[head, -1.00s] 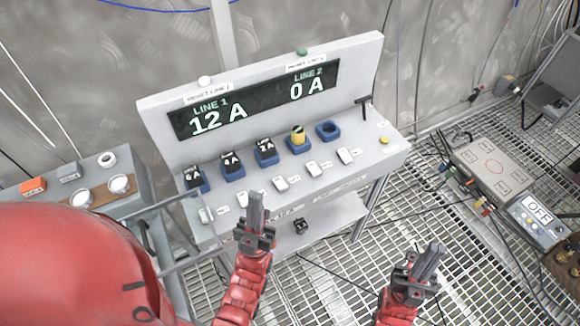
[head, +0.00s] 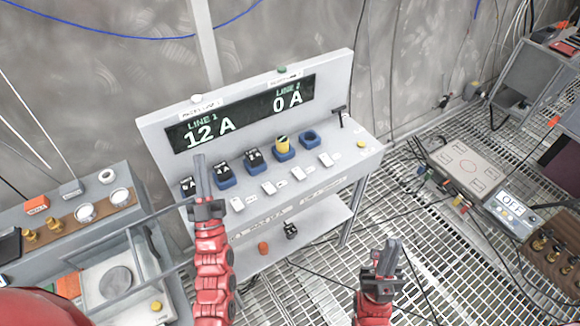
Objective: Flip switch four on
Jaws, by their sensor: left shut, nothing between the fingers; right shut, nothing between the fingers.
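A grey console panel (head: 345,75) has a sloped shelf with a row of several small white switches. Counting from the left, the fourth switch (head: 298,173) sits below the yellow plug (head: 283,145). The labels beside the switches are too small to read. The display (head: 240,112) reads LINE 1 12 A and LINE 2 0 A. My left gripper (head: 201,165) is shut and empty, fingers up, in front of the row's left end, where it hides the first switch. My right gripper (head: 391,246) is shut and empty, right of the console over the grating, apart from the switches.
Black plugs (head: 222,174) fill blue sockets on the left; one blue socket (head: 308,139) is empty. A red-orange item (head: 263,248) and a black plug (head: 290,230) lie on the lower shelf. A grey bench (head: 80,200) stands left, a meter box (head: 475,167) right. Grating floor lies between.

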